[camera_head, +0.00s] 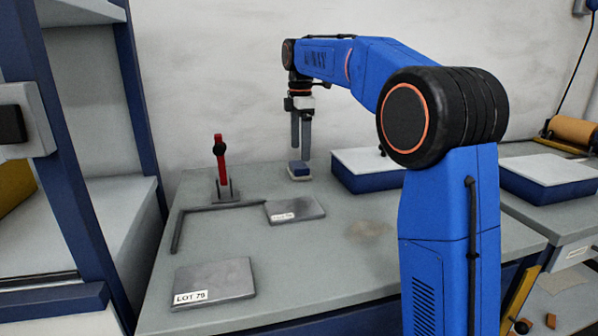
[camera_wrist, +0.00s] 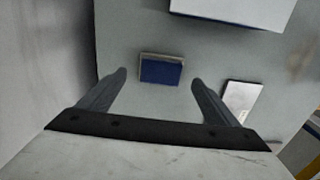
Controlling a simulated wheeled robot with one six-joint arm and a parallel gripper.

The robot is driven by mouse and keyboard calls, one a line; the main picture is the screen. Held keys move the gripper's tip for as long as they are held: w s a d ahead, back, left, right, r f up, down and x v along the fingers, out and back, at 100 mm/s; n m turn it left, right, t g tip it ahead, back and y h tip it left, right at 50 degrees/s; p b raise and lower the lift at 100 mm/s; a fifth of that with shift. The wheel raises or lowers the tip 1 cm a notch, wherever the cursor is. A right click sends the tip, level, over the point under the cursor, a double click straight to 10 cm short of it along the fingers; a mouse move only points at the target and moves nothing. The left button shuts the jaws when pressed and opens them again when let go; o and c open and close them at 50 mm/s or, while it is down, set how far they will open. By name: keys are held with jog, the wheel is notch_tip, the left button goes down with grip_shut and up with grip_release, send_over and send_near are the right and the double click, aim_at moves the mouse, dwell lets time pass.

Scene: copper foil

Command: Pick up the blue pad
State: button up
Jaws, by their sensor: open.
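The blue pad (camera_head: 299,169) is a small block with a blue top and a pale lower layer. It sits on the grey workbench (camera_head: 340,215) near the wall. In the wrist view the blue pad (camera_wrist: 161,71) lies just beyond my fingertips, roughly centred between them. My gripper (camera_head: 301,152) points down directly above the pad in the head view, its fingertips close to the pad's top. In the wrist view my gripper (camera_wrist: 157,76) is open, with nothing between its fingers.
A blue box with a white top (camera_head: 368,168) stands right of the pad. A grey plate (camera_head: 295,209) lies in front, and another plate marked LOT 79 (camera_head: 222,280) nearer. A red upright tool (camera_head: 221,166) stands on the left. The wall is close behind.

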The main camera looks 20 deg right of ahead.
aim_at(299, 164)
jog(key=shift+s+a+f, duration=0.1)
jog(key=shift+f, duration=1.3)
jog(key=shift+a+f, duration=0.1)
jog(key=shift+f, duration=1.25)
jog(key=shift+c, duration=0.6)
jog(key=c, duration=1)
